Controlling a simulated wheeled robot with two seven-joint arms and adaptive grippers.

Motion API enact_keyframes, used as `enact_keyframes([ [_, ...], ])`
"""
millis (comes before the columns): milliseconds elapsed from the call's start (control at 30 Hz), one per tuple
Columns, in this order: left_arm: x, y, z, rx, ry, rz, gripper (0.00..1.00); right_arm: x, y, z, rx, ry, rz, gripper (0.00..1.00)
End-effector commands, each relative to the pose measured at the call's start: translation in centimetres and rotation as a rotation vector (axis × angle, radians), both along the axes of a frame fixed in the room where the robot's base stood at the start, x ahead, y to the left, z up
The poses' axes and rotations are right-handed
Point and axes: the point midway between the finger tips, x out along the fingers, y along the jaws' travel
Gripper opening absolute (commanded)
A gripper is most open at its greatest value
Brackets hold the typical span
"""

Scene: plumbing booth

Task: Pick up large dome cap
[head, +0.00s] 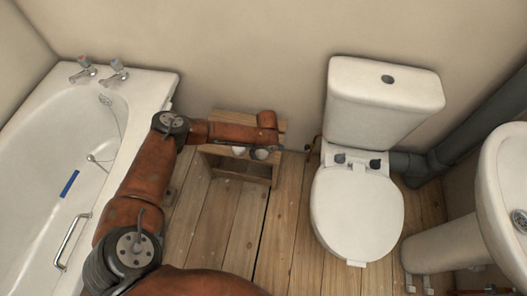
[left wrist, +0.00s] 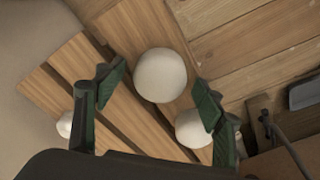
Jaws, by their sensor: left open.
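The large dome cap (left wrist: 160,75) is a round white dome on a slatted wooden stool. In the left wrist view it lies between and just beyond the fingertips of my left gripper (left wrist: 158,88). The fingers, with green pads, stand wide apart on either side, and nothing is held. I cannot tell if either finger touches the cap. Two smaller white caps show near the fingers, one at right (left wrist: 193,130) and one partly hidden at left (left wrist: 65,125). In the head view my left wrist hangs over the stool and hides much of its top. My right gripper is not in view.
The wooden stool (head: 228,172) stands against the wall on a plank floor. A white bathtub (head: 140,85) is at left, a toilet (head: 357,210) at right, and a basin (head: 505,190) at far right. Bare floor lies in front of the stool.

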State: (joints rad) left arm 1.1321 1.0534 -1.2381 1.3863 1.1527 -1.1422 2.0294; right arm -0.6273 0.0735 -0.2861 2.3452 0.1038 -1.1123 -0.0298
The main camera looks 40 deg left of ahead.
Motion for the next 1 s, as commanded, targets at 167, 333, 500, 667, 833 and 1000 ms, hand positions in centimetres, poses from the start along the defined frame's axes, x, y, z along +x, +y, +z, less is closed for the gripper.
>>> enact_keyframes([
  [167,0.06,0.00,0.14,0.000,-0.002,0.000,0.64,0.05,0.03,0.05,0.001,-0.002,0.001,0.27],
  [333,0.05,0.00,0.13,0.000,-0.001,0.000,0.55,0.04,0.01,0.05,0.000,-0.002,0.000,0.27],
  [500,0.04,-0.01,0.11,0.000,-0.001,0.000,0.43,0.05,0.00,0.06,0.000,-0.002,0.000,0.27],
  [667,0.02,0.00,0.09,0.000,-0.001,0.000,0.32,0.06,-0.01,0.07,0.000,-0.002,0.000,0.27],
  [833,0.02,0.01,0.09,0.000,-0.001,0.000,0.30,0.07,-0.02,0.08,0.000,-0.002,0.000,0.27],
  [1000,0.02,0.01,0.25,0.000,-0.001,0.001,0.30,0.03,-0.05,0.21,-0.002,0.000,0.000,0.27],
])
